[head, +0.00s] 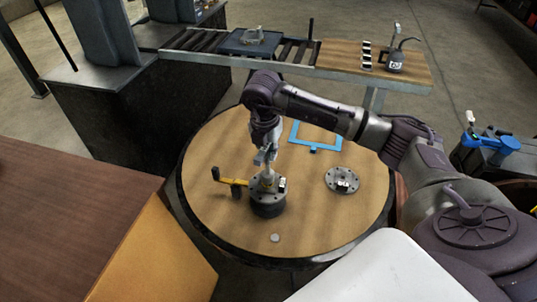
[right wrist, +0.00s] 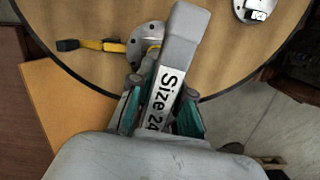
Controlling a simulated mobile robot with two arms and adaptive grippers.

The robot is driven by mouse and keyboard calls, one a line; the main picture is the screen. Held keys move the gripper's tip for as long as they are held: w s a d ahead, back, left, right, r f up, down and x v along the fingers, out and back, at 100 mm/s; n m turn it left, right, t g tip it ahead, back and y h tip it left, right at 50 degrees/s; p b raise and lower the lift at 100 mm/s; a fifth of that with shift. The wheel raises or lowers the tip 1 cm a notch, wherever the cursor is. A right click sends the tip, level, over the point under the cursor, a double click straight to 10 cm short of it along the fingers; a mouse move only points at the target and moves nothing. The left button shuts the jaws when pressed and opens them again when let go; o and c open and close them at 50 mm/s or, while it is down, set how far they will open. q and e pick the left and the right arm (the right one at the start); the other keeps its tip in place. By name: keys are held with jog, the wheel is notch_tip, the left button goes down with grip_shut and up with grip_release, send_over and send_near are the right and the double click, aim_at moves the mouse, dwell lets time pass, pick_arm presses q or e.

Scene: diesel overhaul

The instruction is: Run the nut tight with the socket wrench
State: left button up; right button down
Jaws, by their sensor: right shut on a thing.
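The socket wrench, a grey tool with a white "Size 24" label (right wrist: 176,78), sits between the fingers of my right gripper (right wrist: 160,118). In the head view my right gripper (head: 264,158) points down over a dark round part with a grey flange (head: 268,205). The flange also shows behind the tool in the right wrist view (right wrist: 146,42). The nut cannot be made out; the tool and gripper cover the middle of the flange. Whether the socket sits on a nut cannot be told. My left gripper is out of view.
A yellow and black tool (head: 228,183) reaches left from the flanged part. A second flange (head: 341,180), a blue frame (head: 318,138) and a small grey disc (head: 275,238) lie on the round table (head: 225,150). A roller conveyor (head: 197,40) stands behind.

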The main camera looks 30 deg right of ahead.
jog(key=n+b, duration=0.1)
jog(key=n, duration=0.1)
jog(key=n+b, duration=0.1)
jog(key=n, duration=0.2)
jog(key=shift+f+t+y, duration=0.1)
jog(key=shift+t+y, duration=0.2)
jog(key=n+b, duration=0.2)
jog(key=n, duration=0.3)
jog(key=shift+w+y, duration=0.1)
jog(key=shift+y, duration=0.3)
jog(key=n+b, duration=0.1)
jog(key=n, duration=0.4)
jog(key=shift+a+n+y+b, duration=0.1)
jog(key=shift+n+y+b, duration=0.3)
jog(key=n, duration=0.4)
jog(key=shift+w+y+b, duration=0.1)
jog(key=shift+y+b, duration=0.2)
